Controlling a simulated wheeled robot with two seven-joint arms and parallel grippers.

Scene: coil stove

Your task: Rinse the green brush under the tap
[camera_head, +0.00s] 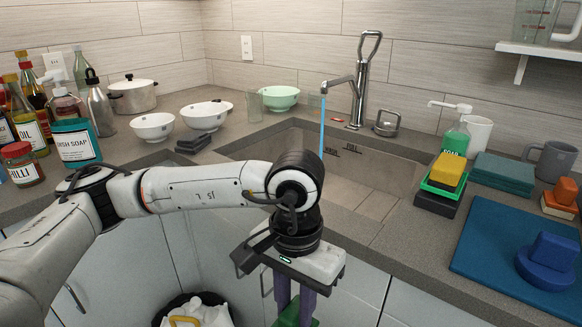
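My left gripper (294,303) hangs fingers-down in front of the counter edge, below and in front of the sink. Its purple fingers are around a green object, which looks like the green brush (291,317). Only part of it shows, as the bottom of the picture cuts it off. The metal tap (362,85) stands behind the sink (352,190). A thin blue stream of water (322,125) runs from its spout into the basin. My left arm hides the near left part of the sink. My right gripper is not in view.
Right of the sink are a soap bottle (456,134), a stack with a yellow sponge (447,168), and a blue mat (515,255). Left are bowls (152,126), a pot (134,95) and bottles (76,142). A bin (199,308) stands below the counter.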

